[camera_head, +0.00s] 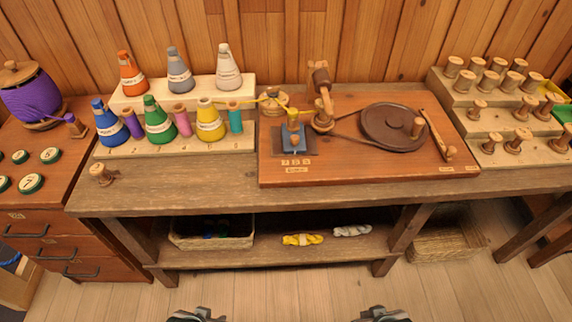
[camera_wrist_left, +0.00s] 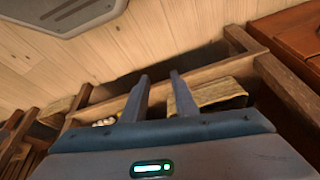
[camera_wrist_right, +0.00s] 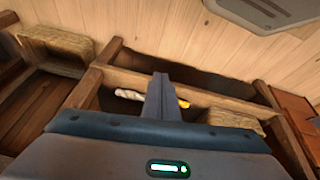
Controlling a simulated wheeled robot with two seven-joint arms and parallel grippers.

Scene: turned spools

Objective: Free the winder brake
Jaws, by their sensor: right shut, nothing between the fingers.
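The winder is on a reddish board (camera_head: 350,170) on the table. It has a dark round wheel (camera_head: 385,120) with a wooden crank knob (camera_head: 417,127). A slanted wooden lever (camera_head: 435,132), probably the brake, lies right of the wheel; its lower end is by small labels whose text is too small to read. My left gripper (camera_head: 196,315) is at the bottom edge, well before the table; its fingers stand apart and empty in the left wrist view (camera_wrist_left: 160,88). My right gripper (camera_head: 383,316) is also low before the table; its fingers are together and empty in the right wrist view (camera_wrist_right: 160,88).
Coloured yarn cones and small spools stand on a stepped rack (camera_head: 180,146) at left. Stepped racks (camera_head: 480,115) with wooden spools are at right. A lower shelf (camera_head: 275,255) holds a basket (camera_head: 212,240) and skeins. A loose spool (camera_head: 101,174) stands at front left.

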